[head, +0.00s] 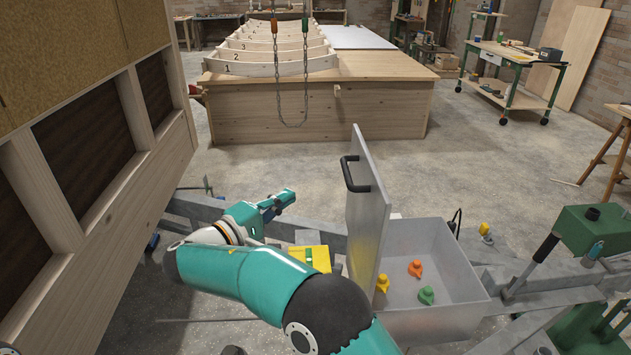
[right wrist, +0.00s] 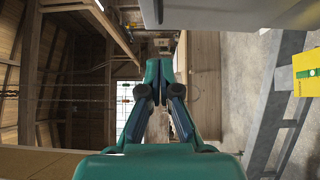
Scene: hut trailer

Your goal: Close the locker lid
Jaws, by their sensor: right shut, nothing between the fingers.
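The grey metal locker (head: 445,265) stands open on the trailer frame at lower right of the head view. Its lid (head: 370,205) stands upright on the locker's left side, with a black handle (head: 347,175) on its left face. Orange, yellow and green pieces lie inside the locker. My right gripper (head: 283,200) is shut and empty, left of the lid and apart from it. In the right wrist view its fingers (right wrist: 163,72) are together, and the lid (right wrist: 235,18) fills the top edge. My left gripper is not in view.
A yellow box (head: 312,258) lies on the frame left of the lid. The wooden hut wall (head: 110,150) rises at left. A green jack-like device (head: 590,228) stands right of the locker. A wooden platform (head: 320,110) with a hanging chain is behind; open concrete floor lies between.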

